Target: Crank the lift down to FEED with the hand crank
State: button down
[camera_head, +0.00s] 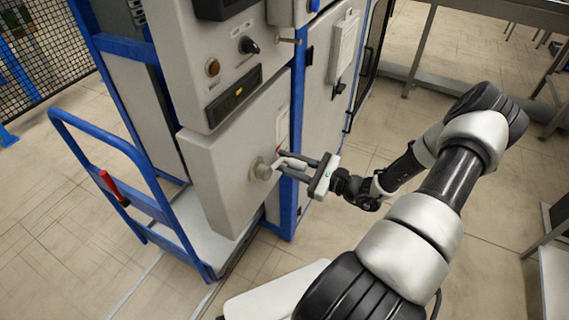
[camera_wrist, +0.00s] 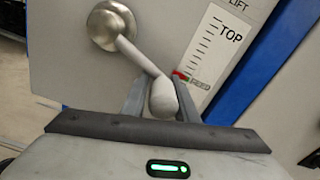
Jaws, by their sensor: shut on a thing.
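The hand crank has a round metal hub (camera_head: 262,169) on the front of a grey cabinet panel (camera_head: 212,165). In the wrist view the hub (camera_wrist: 110,25) is at the upper left, and the crank arm slopes down right to a pale handle (camera_wrist: 163,97). My gripper (camera_head: 285,164) is shut on this handle, one finger on each side in the wrist view (camera_wrist: 160,95). A white lift scale (camera_wrist: 218,45) reads TOP high up and FEED in green at its lower end. A red pointer (camera_wrist: 181,76) is close beside the FEED mark; their exact alignment is hard to tell.
Above the crank are a black knob (camera_head: 248,45) and an amber display (camera_head: 238,92). A blue-railed cart (camera_head: 130,150) stands left of the cabinet. A blue post (camera_head: 296,110) is just right of the panel. Open floor lies in front.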

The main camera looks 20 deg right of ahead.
jog(key=c, duration=1.5)
grip_release()
jog(key=shift+d+r, duration=0.1)
jog(key=shift+r, duration=0.2)
jog(key=shift+c, duration=0.2)
jog(key=shift+f, duration=0.1)
jog(key=shift+s, duration=0.1)
jog(key=p+v, duration=0.1)
jog(key=v, duration=1.6)
jog(key=shift+s+d+f+p, duration=0.1)
jog(key=shift+p, duration=0.2)
